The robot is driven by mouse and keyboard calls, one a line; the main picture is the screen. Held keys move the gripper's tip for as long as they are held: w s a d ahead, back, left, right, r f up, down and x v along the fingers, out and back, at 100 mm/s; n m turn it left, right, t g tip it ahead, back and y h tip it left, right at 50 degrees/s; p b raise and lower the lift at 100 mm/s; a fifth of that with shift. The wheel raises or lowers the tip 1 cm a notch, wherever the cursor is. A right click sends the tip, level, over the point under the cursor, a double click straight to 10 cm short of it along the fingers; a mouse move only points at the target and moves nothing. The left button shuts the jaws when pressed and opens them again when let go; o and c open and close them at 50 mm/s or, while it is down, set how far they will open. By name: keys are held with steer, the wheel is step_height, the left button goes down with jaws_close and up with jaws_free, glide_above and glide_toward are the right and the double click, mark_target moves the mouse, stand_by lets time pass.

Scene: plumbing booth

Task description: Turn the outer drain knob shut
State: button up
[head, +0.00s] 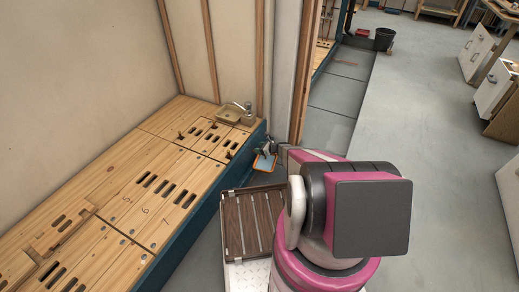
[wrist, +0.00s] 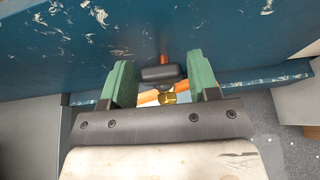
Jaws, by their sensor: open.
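A black drain knob (wrist: 163,74) shows in the wrist view, in front of a brass fitting (wrist: 168,98) and a copper-orange pipe (wrist: 148,97). My gripper (wrist: 159,66) is open. Its two green fingers stand on the left and right of the knob, with a visible gap on each side. The frames do not show contact. In the head view my arm reaches to the end of the blue bench side, and I cannot make out the knob there. I cannot tell the knob's turn position.
The blue bench panel (wrist: 60,50) lies close past the fingertips. Open floor (head: 430,120) lies right.

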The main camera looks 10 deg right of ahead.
steer(key=v, duration=1)
steer(key=shift+s+d, duration=0.25)
steer(key=shift+r, duration=0.1)
steer(key=s+a+r+n+g+h, duration=0.25)
steer(key=s+a+r+n, duration=0.25)
steer(key=s+r+n, duration=0.45)
steer(key=s+a+r+n+g+h, duration=0.1)
steer(key=s+a+r+n+g, duration=0.4)
steer(key=r, duration=0.8)
steer(key=s+d+r+n+h, duration=0.1)
steer(key=s+r+n+h, duration=0.6)
steer(key=s+r+n, duration=0.4)
steer(key=s+r, duration=0.5)
steer(key=shift+s+d+r, duration=0.35)
steer(key=shift+s+d, duration=0.05)
